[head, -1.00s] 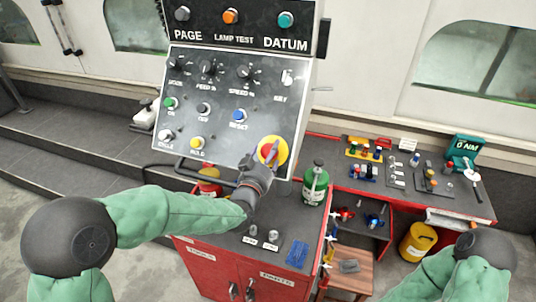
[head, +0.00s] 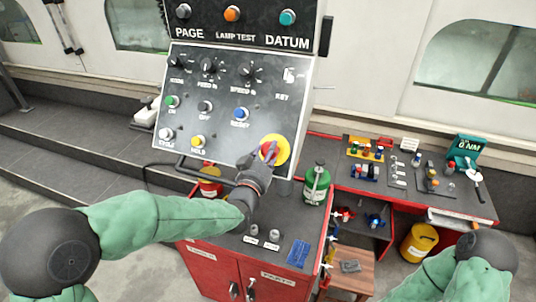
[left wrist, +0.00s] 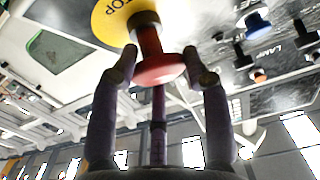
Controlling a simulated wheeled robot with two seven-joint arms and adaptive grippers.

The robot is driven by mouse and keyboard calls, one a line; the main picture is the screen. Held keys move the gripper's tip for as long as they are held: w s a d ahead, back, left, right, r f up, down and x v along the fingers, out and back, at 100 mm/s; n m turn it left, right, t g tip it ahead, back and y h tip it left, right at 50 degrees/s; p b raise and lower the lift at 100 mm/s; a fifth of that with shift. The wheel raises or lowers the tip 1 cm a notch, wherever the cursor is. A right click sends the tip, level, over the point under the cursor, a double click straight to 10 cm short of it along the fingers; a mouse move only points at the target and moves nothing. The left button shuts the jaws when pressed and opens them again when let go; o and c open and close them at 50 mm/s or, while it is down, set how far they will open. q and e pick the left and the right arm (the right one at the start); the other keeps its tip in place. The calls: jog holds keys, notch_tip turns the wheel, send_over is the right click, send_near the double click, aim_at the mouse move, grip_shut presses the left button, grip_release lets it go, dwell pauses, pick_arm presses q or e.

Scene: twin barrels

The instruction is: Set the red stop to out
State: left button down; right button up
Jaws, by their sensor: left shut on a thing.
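The red stop (left wrist: 160,70) is a mushroom-shaped button on a yellow round plate (head: 280,148) at the lower right of the control panel (head: 215,110). In the left wrist view the red head stands out from the yellow plate (left wrist: 112,18) on a dark red stem. My left gripper (head: 268,158) is at the stop in the head view and covers much of it. Its fingers (left wrist: 160,78) are on both sides of the red head, shut on it. My right arm comes in at the lower right; its gripper is not in view.
Other coloured buttons and knobs, such as the blue reset button (head: 240,114), sit on the panel left of the stop. A green bottle (head: 316,184) stands on the red cabinet (head: 215,265) below. A workbench with small parts is at the right.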

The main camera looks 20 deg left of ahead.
pick_arm(q)
jog(key=shift+r, duration=0.15)
jog(key=c, duration=0.7)
grip_release()
jog(key=shift+d, duration=0.1)
jog(key=shift+o, duration=1.1)
jog(key=shift+s, duration=0.1)
jog(key=s, duration=1.2)
jog(key=shift+a, duration=0.2)
